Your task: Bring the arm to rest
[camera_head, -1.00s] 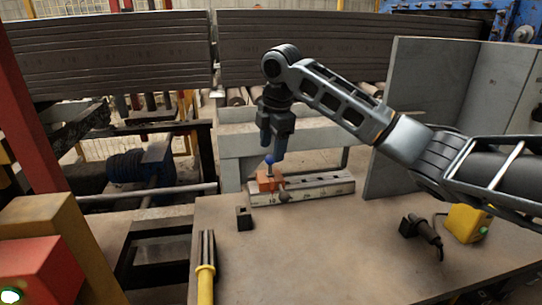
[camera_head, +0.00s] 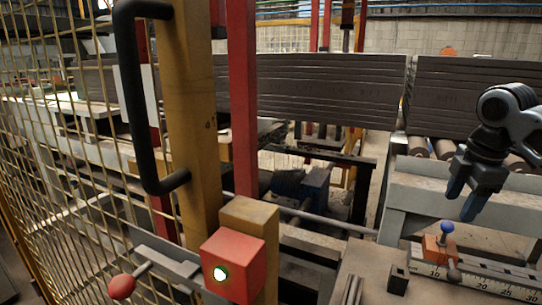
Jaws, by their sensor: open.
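My gripper (camera_head: 463,202) is at the right of the head view, pointing down with its two dark blue fingers apart. Nothing shows between the fingers. It hangs above and slightly left to right over an orange block with a blue knob (camera_head: 446,228), and looks apart from it. My arm's upper links run off the right edge, so most of the arm is out of view.
A ruled scale bar (camera_head: 490,281) and a small dark block (camera_head: 398,280) lie on the bench. A red box with a lit button (camera_head: 234,266) sits on a yellow post. A yellow mesh fence (camera_head: 70,180) and a black handle (camera_head: 128,100) stand left. Stacked grey boards (camera_head: 310,90) are behind.

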